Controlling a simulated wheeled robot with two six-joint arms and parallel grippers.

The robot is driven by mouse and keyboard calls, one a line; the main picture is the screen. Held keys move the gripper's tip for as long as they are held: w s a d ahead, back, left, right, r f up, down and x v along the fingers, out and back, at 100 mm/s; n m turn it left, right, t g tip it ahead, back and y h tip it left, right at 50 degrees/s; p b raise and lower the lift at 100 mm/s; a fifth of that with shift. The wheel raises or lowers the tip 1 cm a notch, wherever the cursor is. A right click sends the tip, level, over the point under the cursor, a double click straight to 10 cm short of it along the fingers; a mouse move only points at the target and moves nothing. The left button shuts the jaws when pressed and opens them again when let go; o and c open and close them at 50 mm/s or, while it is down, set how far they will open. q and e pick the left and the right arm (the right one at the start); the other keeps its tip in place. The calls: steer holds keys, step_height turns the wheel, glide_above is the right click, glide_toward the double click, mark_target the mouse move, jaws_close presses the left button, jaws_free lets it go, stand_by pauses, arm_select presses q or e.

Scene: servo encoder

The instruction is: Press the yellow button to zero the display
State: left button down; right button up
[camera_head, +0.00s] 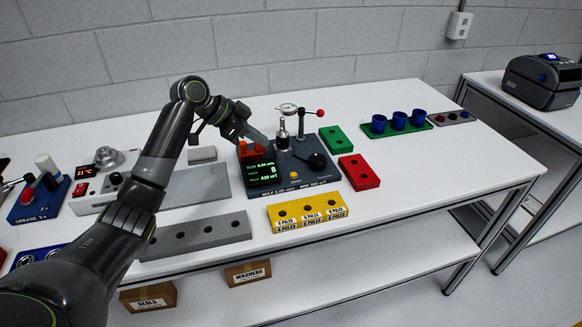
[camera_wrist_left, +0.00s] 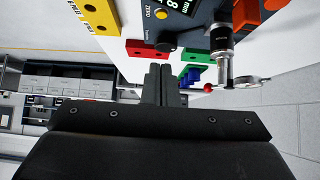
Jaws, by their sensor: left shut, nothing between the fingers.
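The yellow button (camera_head: 294,175) sits on the front part of the dark test device, right of its display (camera_head: 262,170), which shows lit green and white text with a large 8. In the left wrist view the button (camera_wrist_left: 162,14) is at the top, beside the word ZERO, with the display (camera_wrist_left: 180,6) next to it. My left gripper (camera_head: 261,137) is shut and empty, above the back left of the device, behind the display and apart from the button. Its closed fingers (camera_wrist_left: 160,78) point toward the scene in the wrist view. My right gripper is not in view.
The device carries a black knob (camera_head: 317,161), a metal post (camera_head: 282,133) and a dial gauge with a red-ended lever (camera_head: 319,113). A yellow block (camera_head: 309,222), red block (camera_head: 359,172) and green block (camera_head: 335,139) surround it. A grey holed bar (camera_head: 198,236) lies front left.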

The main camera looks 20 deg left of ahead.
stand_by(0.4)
arm_select(q)
steer(key=p, duration=0.2)
glide_above(294, 175)
steer(key=a, duration=0.2)
steer(key=f, duration=0.7)
steer(key=shift+s+d+f, duration=0.2)
steer(key=shift+s+d, duration=0.05)
steer(key=shift+s, duration=0.1)
step_height(294, 175, down, 2)
steer(key=shift+a+f+p, duration=0.1)
steer(key=shift+f+p, duration=0.1)
steer(key=shift+p, duration=0.25)
steer(key=shift+a+f, duration=0.1)
steer(key=shift+f, duration=0.55)
